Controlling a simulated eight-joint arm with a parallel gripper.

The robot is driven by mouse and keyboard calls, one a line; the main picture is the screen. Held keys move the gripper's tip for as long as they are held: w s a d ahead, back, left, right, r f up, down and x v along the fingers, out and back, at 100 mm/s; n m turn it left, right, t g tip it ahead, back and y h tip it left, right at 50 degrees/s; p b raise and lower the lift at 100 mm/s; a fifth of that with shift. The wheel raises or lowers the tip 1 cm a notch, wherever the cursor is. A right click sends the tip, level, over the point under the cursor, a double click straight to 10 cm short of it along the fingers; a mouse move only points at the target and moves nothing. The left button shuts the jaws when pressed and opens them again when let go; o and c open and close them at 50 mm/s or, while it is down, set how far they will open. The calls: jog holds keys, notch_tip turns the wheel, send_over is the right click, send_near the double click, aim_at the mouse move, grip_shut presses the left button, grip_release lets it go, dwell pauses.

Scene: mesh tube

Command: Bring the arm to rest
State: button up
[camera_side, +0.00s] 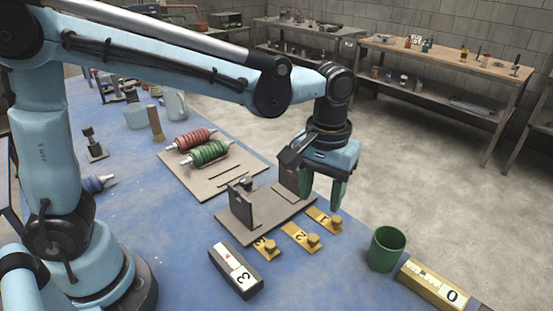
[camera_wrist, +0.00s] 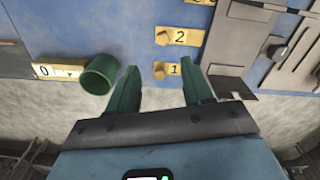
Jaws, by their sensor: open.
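My gripper (camera_side: 338,192) hangs fingers-down near the table's far right edge, above the yellow plate marked 1 (camera_side: 325,220). Its two green fingers are apart and nothing is between them; in the wrist view the open gripper (camera_wrist: 160,82) has the plate marked 1 (camera_wrist: 172,69) beyond its fingertips. My arm reaches out across the table (camera_side: 185,270) from its base at the left.
A grey fixture (camera_side: 245,228) with upright brackets stands beside the gripper. A green cup (camera_side: 385,250) and a yellow block marked 0 (camera_side: 433,285) stand at right. A dark block marked 3 (camera_side: 235,270) is in front. Red and green ribbed rollers (camera_side: 208,153) lie on a board behind.

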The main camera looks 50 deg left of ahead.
jog(key=shift+r, duration=0.6)
jog(key=shift+s+a+m+t, duration=0.5)
jog(key=shift+s+a+t, duration=0.7)
jog(key=shift+a, duration=1.3)
jog(key=shift+s+a+m+t, duration=0.5)
jog(key=shift+s+a+t, duration=0.7)
jog(key=shift+a, duration=1.3)
jog(key=shift+s+a+m+t, duration=0.5)
jog(key=shift+s+a+t, duration=0.7)
jog(key=shift+a, duration=1.3)
